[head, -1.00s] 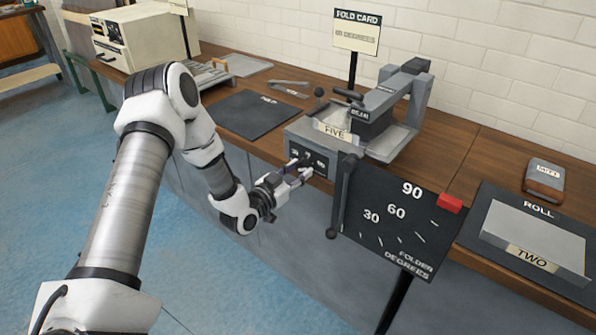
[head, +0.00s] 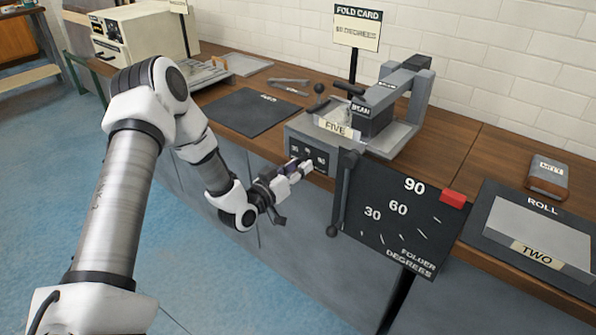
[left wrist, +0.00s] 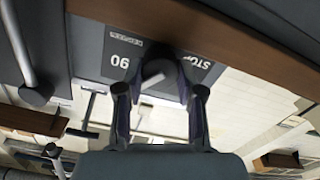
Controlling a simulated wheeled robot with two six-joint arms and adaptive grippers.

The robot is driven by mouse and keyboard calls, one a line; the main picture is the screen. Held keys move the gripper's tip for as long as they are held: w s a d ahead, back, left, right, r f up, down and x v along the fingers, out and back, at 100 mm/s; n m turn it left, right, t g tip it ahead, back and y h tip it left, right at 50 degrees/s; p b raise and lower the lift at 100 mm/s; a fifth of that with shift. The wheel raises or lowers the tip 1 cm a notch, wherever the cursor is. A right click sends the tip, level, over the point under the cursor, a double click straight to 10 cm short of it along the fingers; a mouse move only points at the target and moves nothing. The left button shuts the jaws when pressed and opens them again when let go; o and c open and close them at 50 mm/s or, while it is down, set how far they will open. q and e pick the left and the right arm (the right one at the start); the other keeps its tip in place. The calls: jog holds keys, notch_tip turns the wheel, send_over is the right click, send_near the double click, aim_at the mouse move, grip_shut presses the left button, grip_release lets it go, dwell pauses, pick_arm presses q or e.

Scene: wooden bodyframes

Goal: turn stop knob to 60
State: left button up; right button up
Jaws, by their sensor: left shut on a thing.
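The stop knob (left wrist: 156,73) is a small grey knob with a pale line, on a dark panel in the left wrist view. A STOP label (left wrist: 197,61) is beside it, inverted, with a number on the other side. My left gripper (head: 304,168) is at the front panel (head: 319,157) of the grey folder in the head view, and hides the knob there. In the left wrist view its fingers (left wrist: 160,91) are on both sides of the knob, shut on it. My right gripper is not in view.
The folder's degree dial (head: 394,217) shows 30, 60 and 90, with a red block (head: 453,197) near 90. A lever (head: 340,195) hangs between panel and dial. A FOLD CARD sign (head: 358,27) stands behind. A dark mat (head: 249,113) lies left on the wooden bench.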

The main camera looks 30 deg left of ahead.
pick_arm(q)
jog(key=shift+a+n+b, duration=0.1)
jog(key=shift+n+b, duration=1.5)
jog(key=shift+n, duration=2)
jog(key=o, duration=1.1)
jog(key=shift+o, duration=0.2)
